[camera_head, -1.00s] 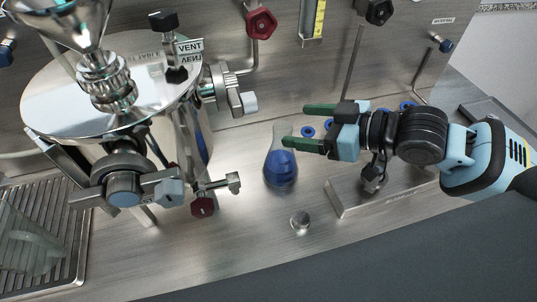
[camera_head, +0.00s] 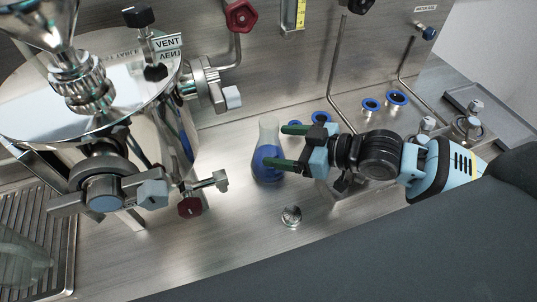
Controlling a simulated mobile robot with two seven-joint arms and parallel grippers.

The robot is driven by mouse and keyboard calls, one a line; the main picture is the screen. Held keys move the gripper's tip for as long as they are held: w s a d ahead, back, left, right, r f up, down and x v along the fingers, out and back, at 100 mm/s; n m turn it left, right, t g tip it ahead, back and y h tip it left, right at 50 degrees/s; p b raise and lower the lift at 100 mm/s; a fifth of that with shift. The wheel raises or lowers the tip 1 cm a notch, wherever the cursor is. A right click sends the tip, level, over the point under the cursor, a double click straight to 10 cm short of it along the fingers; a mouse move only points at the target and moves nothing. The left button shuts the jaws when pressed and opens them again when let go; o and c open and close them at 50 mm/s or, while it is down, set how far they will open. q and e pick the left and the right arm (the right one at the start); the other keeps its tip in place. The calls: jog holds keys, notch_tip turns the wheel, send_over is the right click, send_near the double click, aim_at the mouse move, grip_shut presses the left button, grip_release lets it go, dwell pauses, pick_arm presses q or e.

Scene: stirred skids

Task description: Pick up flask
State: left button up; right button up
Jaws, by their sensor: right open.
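The flask (camera_head: 267,162) is a clear conical vessel with blue liquid, standing upright on the steel bench in the middle of the view. My right gripper (camera_head: 283,147) comes in from the right with its green fingers pointing left at the flask. It is open, and its fingertips are at the flask's right side, overlapping its edge in the picture. I cannot tell whether they touch it. My left gripper is not in view.
A polished steel vessel (camera_head: 85,110) with valves and a VENT label stands to the left. A red-handled valve (camera_head: 190,206) juts out near the flask. A small metal cap (camera_head: 291,215) lies in front. Blue-ringed fittings (camera_head: 397,97) sit behind my right arm. A drain grate (camera_head: 30,235) is at lower left.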

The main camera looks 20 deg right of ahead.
aim_at(262, 142)
jog(key=shift+x, duration=2.85)
jog(key=c, duration=1.4)
jog(key=shift+r, duration=0.15)
